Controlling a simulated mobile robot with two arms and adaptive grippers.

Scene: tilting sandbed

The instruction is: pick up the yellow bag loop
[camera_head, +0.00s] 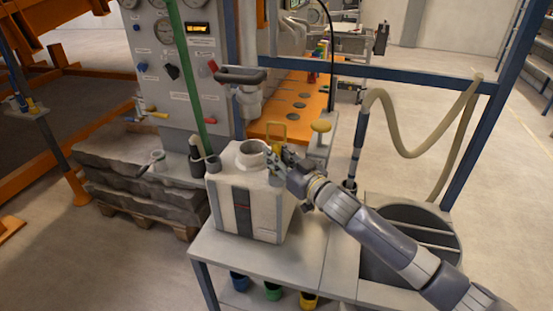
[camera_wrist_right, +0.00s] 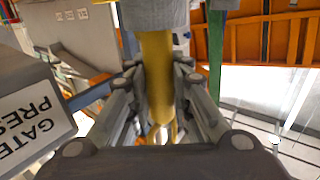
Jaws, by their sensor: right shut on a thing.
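The yellow bag loop (camera_head: 277,129) shows in the head view as a small yellow arch just above my right gripper (camera_head: 274,163). In the right wrist view the yellow loop (camera_wrist_right: 157,80) runs between the two fingers of my right gripper (camera_wrist_right: 158,100), which is shut on it. In the head view the gripper is at the back right of the pale box-shaped machine (camera_head: 230,205), beside its round opening. The fingers hide the loop's lower part in the head view. My left gripper is not in view.
The machine stands on a grey table (camera_head: 305,255). A panel with gauges (camera_head: 178,75) stands behind left. A beige hose (camera_head: 400,145) hangs from a blue frame. A sign (camera_wrist_right: 30,115) is close in the wrist view.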

